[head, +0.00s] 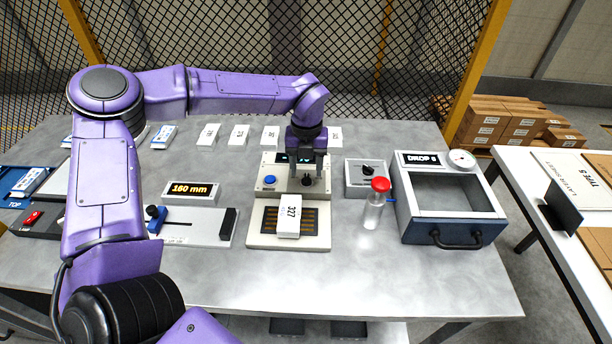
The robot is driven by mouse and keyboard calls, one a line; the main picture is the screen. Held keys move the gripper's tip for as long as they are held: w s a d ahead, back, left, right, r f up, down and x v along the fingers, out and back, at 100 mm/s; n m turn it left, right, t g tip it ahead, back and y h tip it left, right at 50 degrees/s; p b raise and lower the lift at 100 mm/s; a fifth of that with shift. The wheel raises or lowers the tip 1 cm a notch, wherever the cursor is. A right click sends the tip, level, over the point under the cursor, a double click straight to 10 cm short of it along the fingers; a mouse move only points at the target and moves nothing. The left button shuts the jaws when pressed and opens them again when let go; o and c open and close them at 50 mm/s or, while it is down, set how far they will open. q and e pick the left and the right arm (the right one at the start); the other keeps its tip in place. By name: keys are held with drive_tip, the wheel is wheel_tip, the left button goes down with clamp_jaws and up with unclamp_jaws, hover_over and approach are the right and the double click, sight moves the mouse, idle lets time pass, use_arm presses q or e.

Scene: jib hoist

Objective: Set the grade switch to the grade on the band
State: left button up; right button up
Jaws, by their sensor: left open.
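A white device (258,227) in the middle of the table has a blue button (270,180), a black knob (306,180) and a dark display partly hidden by my gripper. A white box (288,222) with a band reading about 327 lies on its slotted pad. My left gripper (306,168) points down over the knob, open, with its fingertips close to it; I cannot tell whether they touch. A small grey box (367,181) with a black rotary switch (368,170) stands to the right. Which knob is the grade switch cannot be read. My right gripper is out of view.
A clear bottle with a red top (373,205) stands right of the device. A drawer unit (450,225) marked DROP 6 is further right. A slide gauge (195,228) and a 160 mm display (190,190) are left. Several small white boxes stand behind. The front table strip is clear.

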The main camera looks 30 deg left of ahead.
sight(306, 178)
use_arm(q)
wheel_tip(306, 178, up, 7)
drive_tip(key=b, duration=0.1)
drive_tip(key=shift+r, duration=0.1)
idle(0.4)
